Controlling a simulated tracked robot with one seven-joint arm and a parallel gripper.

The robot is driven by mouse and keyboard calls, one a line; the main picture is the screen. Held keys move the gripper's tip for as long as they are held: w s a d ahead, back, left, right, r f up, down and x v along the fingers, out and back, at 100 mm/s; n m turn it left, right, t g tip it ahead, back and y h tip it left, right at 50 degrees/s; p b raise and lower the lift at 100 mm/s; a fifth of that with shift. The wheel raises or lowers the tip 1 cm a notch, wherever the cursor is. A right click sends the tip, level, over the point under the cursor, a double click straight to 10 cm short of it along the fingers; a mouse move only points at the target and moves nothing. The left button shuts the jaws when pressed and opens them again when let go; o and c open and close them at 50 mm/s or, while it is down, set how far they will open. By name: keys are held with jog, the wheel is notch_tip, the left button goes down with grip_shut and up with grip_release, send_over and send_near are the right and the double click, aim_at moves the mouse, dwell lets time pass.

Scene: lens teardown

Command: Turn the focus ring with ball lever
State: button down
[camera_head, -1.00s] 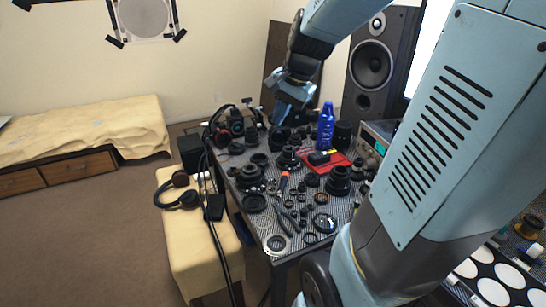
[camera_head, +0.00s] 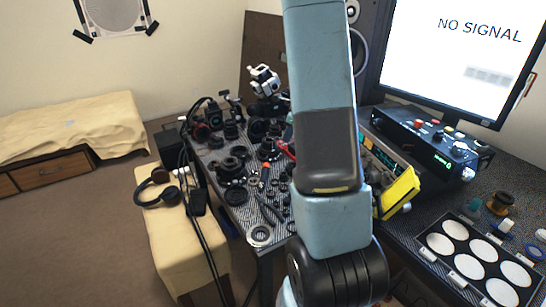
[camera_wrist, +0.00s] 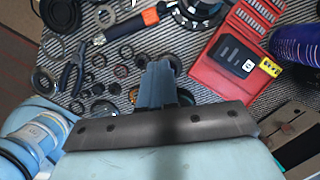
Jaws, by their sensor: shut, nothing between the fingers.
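My gripper (camera_wrist: 160,85) shows in the wrist view as blue fingers closed together, with nothing between them. It points down over the patterned work mat. A black ring-shaped lens part with white marks (camera_wrist: 192,14) lies beyond the fingertips at the top edge and is partly cut off. It may be the focus ring, but I cannot make out a ball lever on it. The fingers look apart from it. In the head view my arm crosses the middle and hides the fingers and part of the table.
An orange-handled tool (camera_wrist: 126,27), pliers (camera_wrist: 73,70) and several small rings lie around the gripper. A red tray (camera_wrist: 209,68) holds a black box (camera_wrist: 238,52). A blue can (camera_wrist: 298,42) stands at right. The monitor (camera_head: 462,52) stands behind the bench. The carpet at left is clear.

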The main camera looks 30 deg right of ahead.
jog(key=shift+m, duration=0.3)
jog(key=x, duration=0.7)
jog(key=d+x, duration=0.1)
jog(key=x, duration=0.3)
jog(key=shift+s+d+f, duration=0.1)
jog(key=shift+f, duration=0.3)
jog(key=shift+w+a, duration=0.8)
jog(key=shift+w, duration=0.15)
jog(key=shift+w+a+f, duration=0.15)
jog(key=shift+w+a, duration=0.2)
jog(key=shift+w, duration=0.2)
